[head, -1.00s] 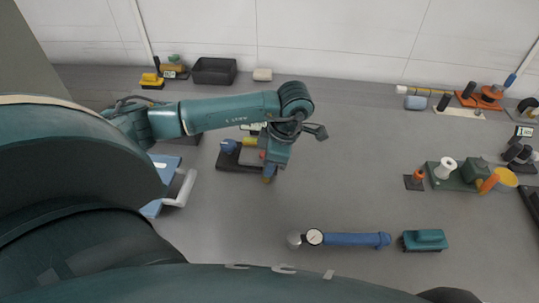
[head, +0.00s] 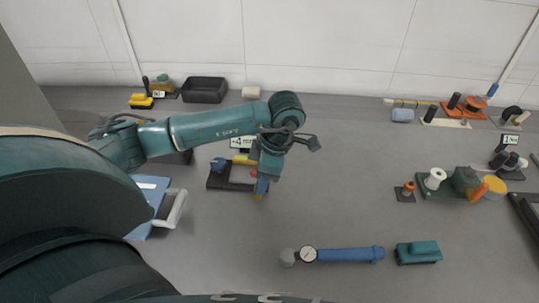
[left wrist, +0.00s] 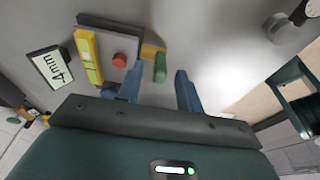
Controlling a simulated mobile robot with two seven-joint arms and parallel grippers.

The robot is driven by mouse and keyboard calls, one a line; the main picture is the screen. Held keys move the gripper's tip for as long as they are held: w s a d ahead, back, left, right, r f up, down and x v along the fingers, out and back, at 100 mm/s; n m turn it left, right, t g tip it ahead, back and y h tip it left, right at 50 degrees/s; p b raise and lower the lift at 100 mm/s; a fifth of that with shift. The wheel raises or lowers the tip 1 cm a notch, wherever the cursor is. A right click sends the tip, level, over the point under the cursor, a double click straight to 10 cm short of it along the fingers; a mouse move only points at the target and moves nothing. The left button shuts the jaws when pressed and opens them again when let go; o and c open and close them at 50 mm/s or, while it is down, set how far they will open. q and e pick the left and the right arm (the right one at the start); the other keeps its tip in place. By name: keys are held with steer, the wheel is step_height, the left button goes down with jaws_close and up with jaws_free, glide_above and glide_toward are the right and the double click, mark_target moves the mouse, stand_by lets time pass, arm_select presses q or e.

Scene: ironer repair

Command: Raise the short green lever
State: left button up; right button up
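The short green lever (left wrist: 160,68) stands on an orange-yellow mount at the edge of a dark board (left wrist: 110,50) with a red button (left wrist: 119,60) and a yellow block (left wrist: 88,57). My left gripper (left wrist: 160,72) is open, with its blue fingers on either side of the lever's end; I cannot tell whether either touches it. In the head view the left gripper (head: 262,186) points down at the right edge of the dark board (head: 217,181), and hides the lever. My right gripper is not in view.
A "4mm" label (left wrist: 52,67) stands beside the board. A blue tool with a dial (head: 345,254) and a teal block (head: 418,252) lie toward the front. A blue case with a white handle (head: 150,190) is at left.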

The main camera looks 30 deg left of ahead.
arm_select(q)
steer(key=v, duration=1.1)
steer(key=shift+d+r+p, duration=0.15)
steer(key=shift+r+p, duration=0.05)
steer(key=shift+p, duration=0.25)
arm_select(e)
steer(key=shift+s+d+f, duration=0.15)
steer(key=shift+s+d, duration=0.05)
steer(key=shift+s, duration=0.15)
arm_select(q)
steer(key=shift+w, duration=0.1)
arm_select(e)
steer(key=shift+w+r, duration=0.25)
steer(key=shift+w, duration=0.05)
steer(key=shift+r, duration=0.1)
